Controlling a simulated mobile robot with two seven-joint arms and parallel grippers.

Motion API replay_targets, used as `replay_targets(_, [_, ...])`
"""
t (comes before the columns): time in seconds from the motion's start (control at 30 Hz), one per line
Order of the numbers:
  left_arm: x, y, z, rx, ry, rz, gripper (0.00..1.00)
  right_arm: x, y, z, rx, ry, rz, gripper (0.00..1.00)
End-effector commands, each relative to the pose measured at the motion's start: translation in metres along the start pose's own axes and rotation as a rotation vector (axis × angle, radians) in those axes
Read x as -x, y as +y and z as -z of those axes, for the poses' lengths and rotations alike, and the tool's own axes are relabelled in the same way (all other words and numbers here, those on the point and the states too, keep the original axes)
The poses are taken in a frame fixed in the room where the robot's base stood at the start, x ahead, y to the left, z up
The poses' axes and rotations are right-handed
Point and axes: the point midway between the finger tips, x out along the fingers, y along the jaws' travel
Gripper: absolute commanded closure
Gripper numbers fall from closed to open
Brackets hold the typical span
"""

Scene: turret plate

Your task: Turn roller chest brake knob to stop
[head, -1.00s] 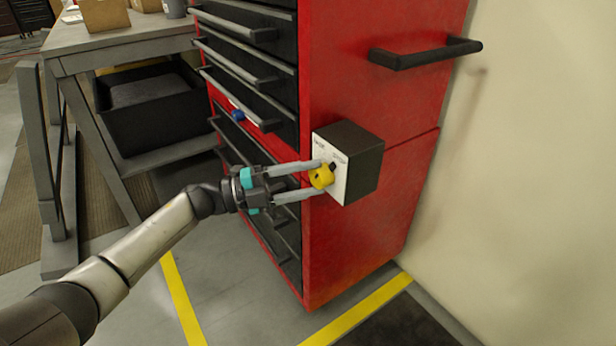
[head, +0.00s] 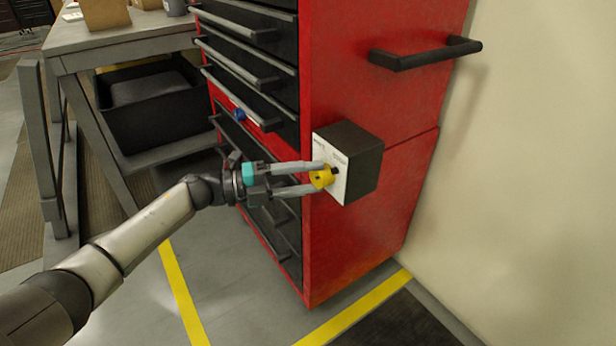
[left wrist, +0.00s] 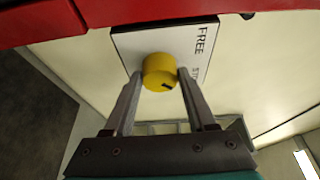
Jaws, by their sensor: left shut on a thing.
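The yellow brake knob (head: 322,178) sits on the white face of a black box (head: 362,160) fixed to the side of the red roller chest (head: 350,255). My left gripper (head: 312,177) is shut on the knob, one finger on each side. In the left wrist view the knob (left wrist: 159,72) shows a dark mark at its lower right, between the fingertips (left wrist: 158,85). The white label plate (left wrist: 165,42) reads FREE; a second word beside it is partly hidden by a finger. My right gripper is not in view.
A black bar handle (head: 425,53) sticks out from the chest's side above the box. Drawer handles (head: 240,70) line its front. A grey workbench (head: 110,50) with a black bin (head: 155,110) stands at left. A pale wall (head: 540,180) is at right.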

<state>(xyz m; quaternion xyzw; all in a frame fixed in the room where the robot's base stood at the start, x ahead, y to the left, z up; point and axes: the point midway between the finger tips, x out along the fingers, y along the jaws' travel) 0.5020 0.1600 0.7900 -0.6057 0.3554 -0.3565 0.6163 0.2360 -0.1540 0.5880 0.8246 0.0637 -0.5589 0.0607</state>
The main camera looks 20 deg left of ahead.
Motion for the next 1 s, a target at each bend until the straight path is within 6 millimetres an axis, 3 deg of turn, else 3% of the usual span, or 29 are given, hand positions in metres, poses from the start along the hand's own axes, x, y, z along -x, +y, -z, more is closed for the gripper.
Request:
replay_targets(0.03, [0.001,0.001,-0.001,-0.004,-0.002,-0.003,0.41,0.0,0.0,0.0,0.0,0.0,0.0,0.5])
replay_targets(0.3, [0.0,0.0,0.0,-0.002,-0.001,-0.001,0.14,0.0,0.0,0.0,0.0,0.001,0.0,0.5])
replay_targets(0.63, [0.007,0.0,-0.001,0.0,-0.001,-0.001,0.14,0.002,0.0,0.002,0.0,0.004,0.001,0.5])
replay_targets(0.77, [0.026,0.0,-0.001,0.002,-0.003,-0.004,0.14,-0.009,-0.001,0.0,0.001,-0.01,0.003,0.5])
replay_targets(1.0, [0.085,-0.001,-0.001,0.001,-0.004,-0.006,0.14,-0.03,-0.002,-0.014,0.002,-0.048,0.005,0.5])
